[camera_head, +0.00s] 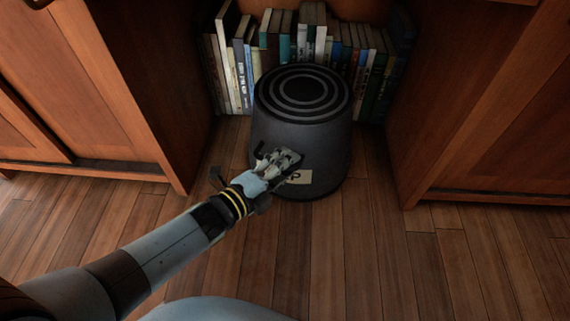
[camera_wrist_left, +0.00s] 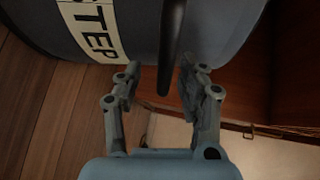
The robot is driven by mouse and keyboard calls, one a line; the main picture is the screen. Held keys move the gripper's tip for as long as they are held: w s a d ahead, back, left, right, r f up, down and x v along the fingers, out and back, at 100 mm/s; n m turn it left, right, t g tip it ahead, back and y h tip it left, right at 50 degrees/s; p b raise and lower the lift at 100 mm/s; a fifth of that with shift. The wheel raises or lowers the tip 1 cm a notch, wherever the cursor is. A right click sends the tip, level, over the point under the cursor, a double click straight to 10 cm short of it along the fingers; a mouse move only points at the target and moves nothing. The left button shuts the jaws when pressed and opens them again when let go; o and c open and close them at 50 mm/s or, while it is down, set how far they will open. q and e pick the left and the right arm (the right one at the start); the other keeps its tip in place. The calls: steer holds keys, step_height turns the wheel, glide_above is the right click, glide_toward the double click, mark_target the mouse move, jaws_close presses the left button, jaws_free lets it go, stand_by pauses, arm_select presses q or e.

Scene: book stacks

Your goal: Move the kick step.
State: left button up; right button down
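The kick step (camera_head: 322,145) is a dark grey round stool with ringed black top, upright on the floor in the alcove before the books. A pale label reading "STEP" (camera_wrist_left: 93,32) is on its side in the left wrist view, partly hidden in the head view. A dark curved handle (camera_head: 259,149) stands out from its side; it also shows as a dark bar (camera_wrist_left: 173,45) in the left wrist view. My left gripper (camera_head: 278,160) is at the step's near side. Its fingers (camera_wrist_left: 158,82) are apart, with the bar between their tips, closer to the right finger. My right gripper is out of view.
A row of books (camera_head: 238,70) stands behind the step. Wooden cabinets flank the alcove on the left (camera_head: 120,90) and right (camera_head: 480,110). The plank floor (camera_head: 370,250) in front is clear.

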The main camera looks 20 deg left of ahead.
arm_select(q)
steer(key=shift+w+r, duration=0.1)
steer(key=v, duration=1.2)
